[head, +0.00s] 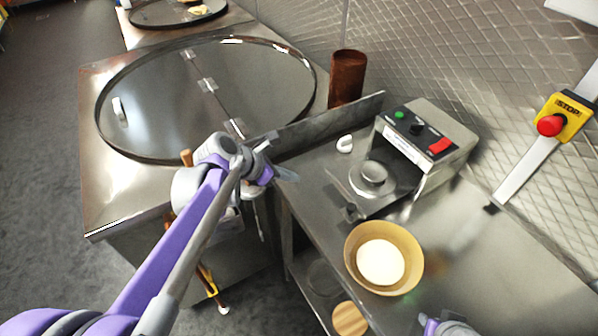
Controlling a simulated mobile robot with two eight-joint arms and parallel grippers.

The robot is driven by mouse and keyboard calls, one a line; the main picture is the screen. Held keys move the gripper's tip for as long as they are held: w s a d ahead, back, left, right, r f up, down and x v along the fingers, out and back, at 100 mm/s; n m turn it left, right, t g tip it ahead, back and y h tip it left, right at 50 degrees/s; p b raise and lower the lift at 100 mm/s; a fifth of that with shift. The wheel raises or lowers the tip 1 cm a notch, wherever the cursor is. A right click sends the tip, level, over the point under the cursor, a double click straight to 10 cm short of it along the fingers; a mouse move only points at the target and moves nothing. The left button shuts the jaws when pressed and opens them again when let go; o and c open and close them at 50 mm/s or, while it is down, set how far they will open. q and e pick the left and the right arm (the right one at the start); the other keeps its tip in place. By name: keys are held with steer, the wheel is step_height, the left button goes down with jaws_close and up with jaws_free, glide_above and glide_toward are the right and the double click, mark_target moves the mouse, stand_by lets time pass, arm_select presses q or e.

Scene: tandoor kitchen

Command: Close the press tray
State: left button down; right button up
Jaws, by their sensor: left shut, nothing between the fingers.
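The press (425,150) is a metal box on the steel counter, with a green button, a black knob and a red switch on its sloped top. Its tray (345,184) is a flat dark plate that sticks out from the front left of the press, with a round silver disc (372,174) on it. My left gripper (287,174) is shut and empty at the counter's left edge. It is to the left of the tray and apart from it. A bit of my right arm shows at the bottom edge; its fingers do not show.
A brown cylinder (347,78) and a low metal wall (330,122) stand near the large round lid (160,80). The right counter is clear.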

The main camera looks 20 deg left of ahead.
mark_target(328, 177)
arm_select(q)
steer(key=x, duration=0.7)
steer(key=shift+w+d+f, duration=0.15)
steer(key=shift+w+f, duration=0.05)
steer(key=shift+w, duration=0.05)
arm_select(e)
steer(key=shift+f, duration=0.15)
arm_select(q)
steer(key=shift+w+d+r, duration=0.15)
steer(key=shift+w+d, duration=0.65)
steer(key=shift+w, duration=0.15)
arm_select(e)
steer(key=shift+w+r, duration=0.15)
steer(key=shift+r, duration=0.25)
arm_select(q)
steer(key=shift+w+d+p, duration=0.3)
steer(key=shift+w+d, duration=0.15)
steer(key=shift+w, duration=0.2)
arm_select(e)
steer(key=shift+w+r, duration=0.1)
steer(key=shift+w, duration=0.05)
arm_select(q)
steer(key=shift+s, duration=0.1)
